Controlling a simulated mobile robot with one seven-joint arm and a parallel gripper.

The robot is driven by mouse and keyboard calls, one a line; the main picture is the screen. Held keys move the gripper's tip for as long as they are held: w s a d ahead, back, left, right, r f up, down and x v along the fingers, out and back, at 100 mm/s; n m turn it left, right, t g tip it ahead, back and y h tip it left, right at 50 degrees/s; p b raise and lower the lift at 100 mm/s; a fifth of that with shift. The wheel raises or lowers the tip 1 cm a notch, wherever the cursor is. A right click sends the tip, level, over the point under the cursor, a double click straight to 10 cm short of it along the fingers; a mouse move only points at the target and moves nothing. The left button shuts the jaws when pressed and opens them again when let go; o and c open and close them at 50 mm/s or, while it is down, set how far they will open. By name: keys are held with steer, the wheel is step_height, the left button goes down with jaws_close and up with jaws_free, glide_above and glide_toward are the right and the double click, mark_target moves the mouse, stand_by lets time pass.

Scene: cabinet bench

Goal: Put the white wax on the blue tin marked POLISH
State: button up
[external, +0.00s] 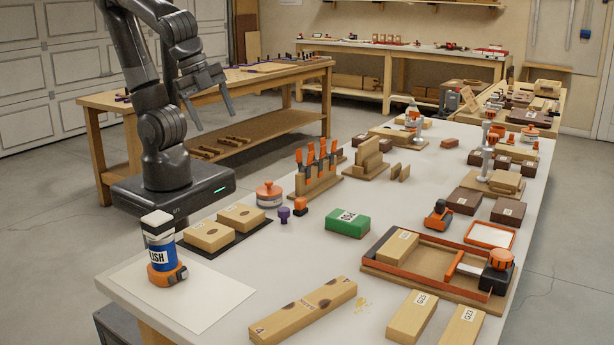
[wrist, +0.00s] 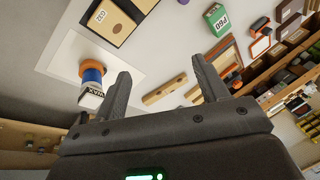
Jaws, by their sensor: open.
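The blue tin (external: 161,256), with "ISH" of its label showing, stands upright in an orange ring-like base at the bench's near left corner. The white wax (external: 158,229) rests on top of the tin and looks level. In the wrist view the wax (wrist: 91,97) shows the letters WAX, with the blue tin (wrist: 92,76) right behind it. My gripper (external: 216,125) is open and empty, raised above and to the right of the tin in the external view. Its fingers (wrist: 161,66) are apart from the wax and the tin.
A white sheet (external: 215,292) lies under the tin. Tan blocks (external: 240,217) on a dark mat, an orange-lidded pot (external: 269,194) and a green P60 block (external: 347,222) stand nearby. A long tan block (external: 303,311) lies at the front. The air around my gripper is free.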

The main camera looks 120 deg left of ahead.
steer(key=s+a+r+n+t+h, duration=0.2)
steer(key=s+a+n, duration=0.3)
steer(key=s+a, duration=0.1)
steer(key=shift+a, duration=0.7)
